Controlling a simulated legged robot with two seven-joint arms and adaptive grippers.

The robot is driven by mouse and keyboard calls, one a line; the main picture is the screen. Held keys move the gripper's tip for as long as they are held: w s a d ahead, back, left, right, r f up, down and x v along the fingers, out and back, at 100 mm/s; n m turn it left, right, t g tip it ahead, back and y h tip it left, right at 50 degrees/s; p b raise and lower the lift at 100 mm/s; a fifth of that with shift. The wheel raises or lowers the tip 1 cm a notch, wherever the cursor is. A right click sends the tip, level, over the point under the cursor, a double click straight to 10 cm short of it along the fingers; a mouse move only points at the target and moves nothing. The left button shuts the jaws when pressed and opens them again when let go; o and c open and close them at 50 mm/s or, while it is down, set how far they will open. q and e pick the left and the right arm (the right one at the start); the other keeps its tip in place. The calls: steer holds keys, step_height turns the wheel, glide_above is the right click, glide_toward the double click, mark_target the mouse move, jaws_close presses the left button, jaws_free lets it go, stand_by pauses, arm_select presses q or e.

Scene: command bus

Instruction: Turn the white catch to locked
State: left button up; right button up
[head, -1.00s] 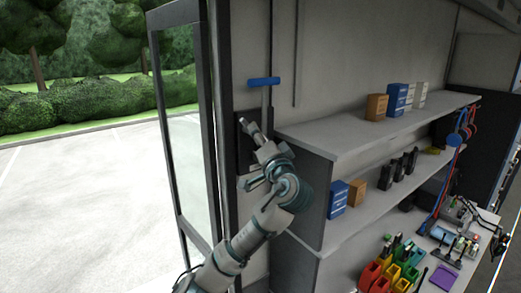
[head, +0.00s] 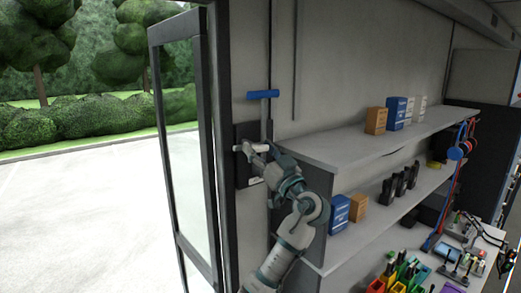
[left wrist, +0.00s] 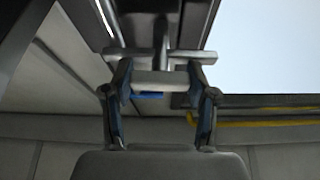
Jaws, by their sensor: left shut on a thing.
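The white catch (head: 240,148) is a short pale bar on a dark plate (head: 243,178) beside the door frame. It lies about level in the head view, and its right part is hidden by my gripper. My left gripper (head: 254,152) reaches it from the right and is shut on it. In the left wrist view, the pale bar of the catch (left wrist: 160,83) lies crosswise between the two fingers of my left gripper (left wrist: 160,74). Small markings on the plate are too small to read. My right gripper does not show.
A glazed door (head: 182,150) hangs open at the left. Shelves (head: 345,152) with boxes stand close to the right of my arm. Coloured bins (head: 400,277) sit lower right.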

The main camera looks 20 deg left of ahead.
arm_select(q)
steer(key=shift+r+n+y, duration=0.2)
steer(key=shift+n+y, duration=0.1)
steer(key=shift+n, duration=0.4)
steer(key=o, duration=1.2)
steer(key=shift+c, duration=0.2)
steer(key=shift+w+f, duration=0.2)
steer(key=shift+w, duration=0.1)
steer(key=shift+s+d+f, duration=0.15)
steer(key=shift+s+d, duration=0.05)
steer(key=shift+s, duration=0.15)
steer(key=v, duration=1.1)
steer(key=shift+d, duration=0.35)
steer(key=shift+w+a+g, duration=0.1)
steer(key=shift+w+g, duration=0.1)
steer(key=shift+g, duration=0.1)
